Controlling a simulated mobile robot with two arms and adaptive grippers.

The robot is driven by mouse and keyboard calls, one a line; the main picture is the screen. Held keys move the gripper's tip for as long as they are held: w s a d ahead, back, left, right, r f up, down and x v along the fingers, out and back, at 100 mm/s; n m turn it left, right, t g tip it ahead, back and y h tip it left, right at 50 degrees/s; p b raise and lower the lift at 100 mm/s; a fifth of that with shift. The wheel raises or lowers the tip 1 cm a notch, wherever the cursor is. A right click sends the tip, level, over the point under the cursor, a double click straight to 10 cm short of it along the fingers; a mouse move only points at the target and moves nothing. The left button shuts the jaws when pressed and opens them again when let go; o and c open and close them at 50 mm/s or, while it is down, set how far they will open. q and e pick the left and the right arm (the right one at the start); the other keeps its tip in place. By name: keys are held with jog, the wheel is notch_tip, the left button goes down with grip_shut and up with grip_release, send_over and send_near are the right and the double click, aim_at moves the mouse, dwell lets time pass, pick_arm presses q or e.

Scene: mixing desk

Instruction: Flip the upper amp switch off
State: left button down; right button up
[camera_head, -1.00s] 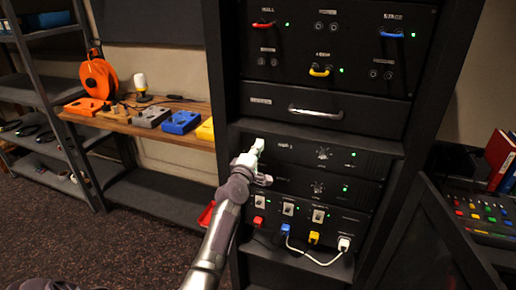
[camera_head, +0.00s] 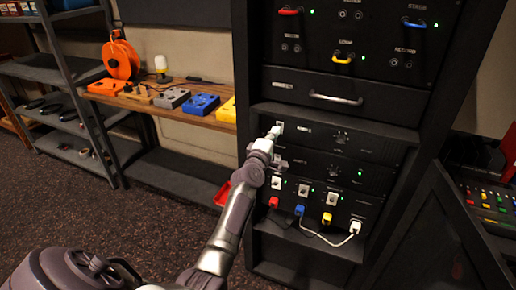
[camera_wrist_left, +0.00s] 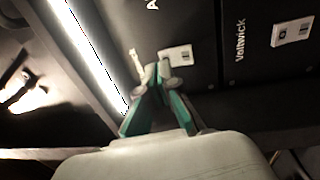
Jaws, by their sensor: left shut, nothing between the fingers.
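The upper amp (camera_head: 375,147) is a black panel in the rack with a knob, and no green light shows on it. Its small white switch (camera_head: 279,124) is at the panel's left end, right at my left gripper's fingertips. My left gripper (camera_head: 273,132) is shut and empty, and partly covers that corner. In the left wrist view the closed fingertips (camera_wrist_left: 164,72) are close to a white plate on the black panel; I cannot tell whether they touch it. The switch's exact tilt is too small to read. My right gripper is not in view.
The lower amp (camera_head: 315,165) sits directly below with its green light lit. Below it is a power panel (camera_head: 345,203) with several coloured plugs. A drawer with a silver handle (camera_head: 336,99) is above. A wooden bench (camera_head: 150,108) stands left; an open black door (camera_head: 420,240) is right.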

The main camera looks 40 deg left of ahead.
pick_arm(q)
jog(key=r+v, duration=0.2)
jog(key=v, duration=0.8)
jog(key=shift+s+r, duration=0.2)
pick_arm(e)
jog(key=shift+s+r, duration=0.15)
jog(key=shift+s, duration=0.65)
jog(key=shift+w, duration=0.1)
